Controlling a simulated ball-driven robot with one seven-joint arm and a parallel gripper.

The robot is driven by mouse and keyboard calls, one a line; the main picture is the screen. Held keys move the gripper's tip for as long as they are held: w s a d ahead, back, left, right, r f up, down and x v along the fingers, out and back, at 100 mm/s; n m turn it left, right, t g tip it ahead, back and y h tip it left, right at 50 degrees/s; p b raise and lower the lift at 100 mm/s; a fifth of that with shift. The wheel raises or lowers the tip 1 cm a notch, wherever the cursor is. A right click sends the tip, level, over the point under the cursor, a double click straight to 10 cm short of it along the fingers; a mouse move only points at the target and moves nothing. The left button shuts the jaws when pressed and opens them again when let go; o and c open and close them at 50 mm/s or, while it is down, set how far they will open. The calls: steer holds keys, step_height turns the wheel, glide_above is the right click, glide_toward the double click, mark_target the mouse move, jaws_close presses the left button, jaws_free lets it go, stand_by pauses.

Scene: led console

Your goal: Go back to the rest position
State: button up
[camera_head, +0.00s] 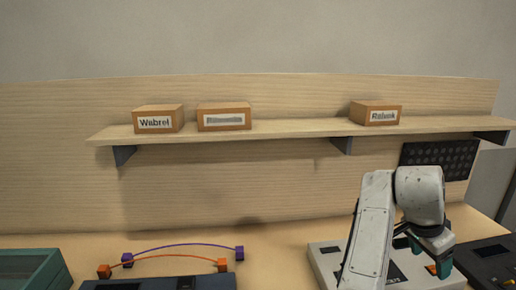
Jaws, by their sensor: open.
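My gripper (424,254) is at the lower right, at the end of my white arm. Its teal fingers point down and are apart, with nothing seen between them. It is over the right part of a pale grey console (325,262). My arm hides part of that console. I cannot tell whether the fingertips touch it.
A wooden shelf (260,129) with three labelled boxes runs along the back panel. Orange (179,256) and purple (184,246) cables arch over the bench (285,237) at left. A teal tray (40,256), a dark console (218,282) and another dark unit (490,252) stand along the front.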

steer(key=s+f+n+t, duration=0.3)
steer(key=s+f+n, duration=0.5)
steer(key=f, duration=0.3)
steer(key=s+a+f+n, duration=0.1)
steer(key=s+a+f, duration=0.1)
steer(key=s+a+f+n+t+y, duration=0.1)
steer(key=s+a+f+n, duration=0.1)
steer(key=s+a, duration=0.1)
steer(key=s+a+f+n+y, duration=0.1)
steer(key=s+a+f+n, duration=0.1)
steer(key=s, duration=0.1)
steer(key=shift+a+f, duration=0.3)
steer(key=shift+f, duration=0.05)
steer(key=s+a+f+n+y, duration=0.2)
steer(key=s+a+n+y, duration=0.15)
steer(key=s+a, duration=0.4)
steer(key=s+f+g+b, duration=0.1)
steer(key=s+f+b, duration=0.4)
steer(key=f, duration=0.3)
steer(key=s+d+f+g+b, duration=0.1)
steer(key=s+f+b, duration=0.3)
steer(key=f, duration=0.4)
steer(key=shift+s+f+g+h+b, duration=0.3)
steer(key=shift+g+b, duration=0.2)
steer(key=shift+g, duration=0.3)
steer(key=shift+r, duration=0.1)
steer(key=shift+d, duration=0.1)
